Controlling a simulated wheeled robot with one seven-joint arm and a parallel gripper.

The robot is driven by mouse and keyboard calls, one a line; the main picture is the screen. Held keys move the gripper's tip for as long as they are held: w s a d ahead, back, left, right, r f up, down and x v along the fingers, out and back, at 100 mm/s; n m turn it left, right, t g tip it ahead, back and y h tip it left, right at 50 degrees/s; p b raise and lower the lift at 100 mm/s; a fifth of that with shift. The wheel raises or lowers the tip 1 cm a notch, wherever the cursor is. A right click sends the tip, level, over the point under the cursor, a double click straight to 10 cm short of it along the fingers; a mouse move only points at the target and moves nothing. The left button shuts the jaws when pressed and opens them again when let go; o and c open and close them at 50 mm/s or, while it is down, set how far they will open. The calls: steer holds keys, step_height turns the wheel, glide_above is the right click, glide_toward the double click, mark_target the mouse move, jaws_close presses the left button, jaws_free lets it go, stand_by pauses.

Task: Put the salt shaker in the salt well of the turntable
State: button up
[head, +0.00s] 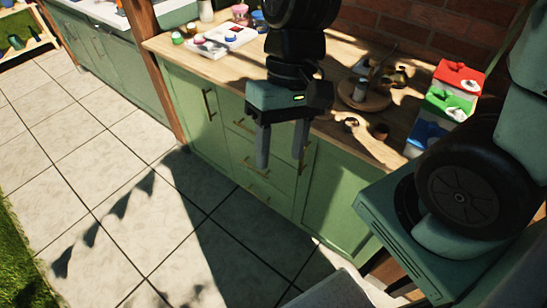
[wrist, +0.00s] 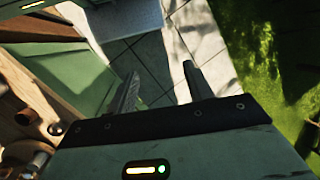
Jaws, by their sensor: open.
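The round wooden turntable (head: 376,105) sits on the counter, right of my gripper in the head view. A small pale shaker with a grey body (head: 361,89) stands upright on or at the turntable; I cannot tell for sure that it is the salt shaker. The wells are too small to make out. My gripper (head: 282,158) is open and empty, pointing down in front of the counter's front edge. In the wrist view its two fingers (wrist: 160,75) are apart, with only paving between them.
The wooden counter (head: 215,68) stands on green cabinets (head: 203,113). A white tray (head: 214,48) with coloured round items is at its left. Red (head: 459,78), green (head: 449,103) and blue (head: 428,136) containers line its right end. Open paving (head: 110,170) lies in front.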

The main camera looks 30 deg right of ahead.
steer(key=s+a+n+t, duration=0.1)
steer(key=n, duration=0.1)
steer(key=s+a+r+n+t+h, duration=0.1)
steer(key=n, duration=0.2)
steer(key=s+a+r+n+h, duration=0.1)
steer(key=n, duration=0.1)
steer(key=shift+s+a+n+t, duration=0.2)
steer(key=shift+s+n+t, duration=0.1)
steer(key=shift+t, duration=0.1)
steer(key=shift+w, duration=0.15)
steer(key=shift+c, duration=0.4)
